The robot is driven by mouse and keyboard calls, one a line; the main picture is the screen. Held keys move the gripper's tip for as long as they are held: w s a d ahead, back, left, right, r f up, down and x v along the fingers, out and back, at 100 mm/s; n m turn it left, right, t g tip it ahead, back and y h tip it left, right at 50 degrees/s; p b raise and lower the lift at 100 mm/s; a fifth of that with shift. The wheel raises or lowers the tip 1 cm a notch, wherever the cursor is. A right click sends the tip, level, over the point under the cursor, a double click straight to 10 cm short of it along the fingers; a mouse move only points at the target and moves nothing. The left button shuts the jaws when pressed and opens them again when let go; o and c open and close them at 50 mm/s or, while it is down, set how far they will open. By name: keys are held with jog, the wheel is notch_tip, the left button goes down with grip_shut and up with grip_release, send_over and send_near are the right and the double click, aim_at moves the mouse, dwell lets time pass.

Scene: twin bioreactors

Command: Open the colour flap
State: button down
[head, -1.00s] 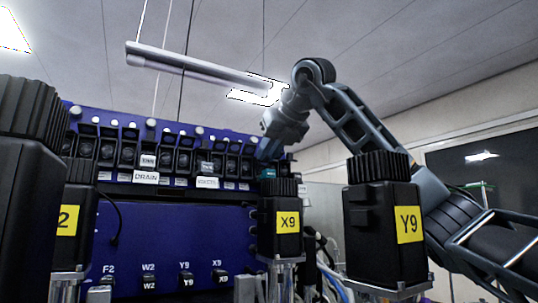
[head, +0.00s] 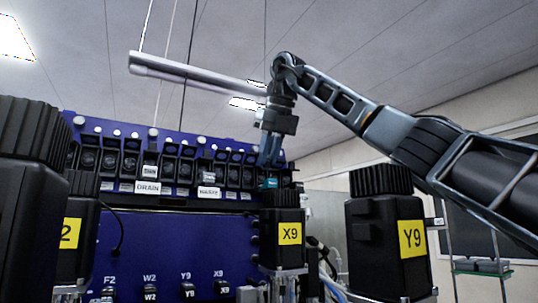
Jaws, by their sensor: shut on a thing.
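A row of black flap units runs along the top of the blue panel (head: 180,228). At its right end a small teal flap (head: 269,183) stands out as the coloured one among the dark ones. My gripper (head: 269,163) reaches down from above to the right end of the row, its fingers pointing downward. Its fingertips are at the teal flap and shut on it. The tips are small and the exact contact is hard to see. The flap's lower part is hidden behind the black X9 unit (head: 284,226).
Black knobbed units stand in front: the Y9 unit (head: 388,235) at right, a large one (head: 25,200) at far left and one labelled 2 (head: 78,235). White labels, such as DRAIN (head: 147,188), sit under the row. A pale tube (head: 195,75) hangs overhead.

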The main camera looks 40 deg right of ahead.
jog(key=shift+r, duration=0.1)
dwell(0.3)
jog(key=c, duration=1.1)
grip_release()
jog(key=shift+w, duration=0.1)
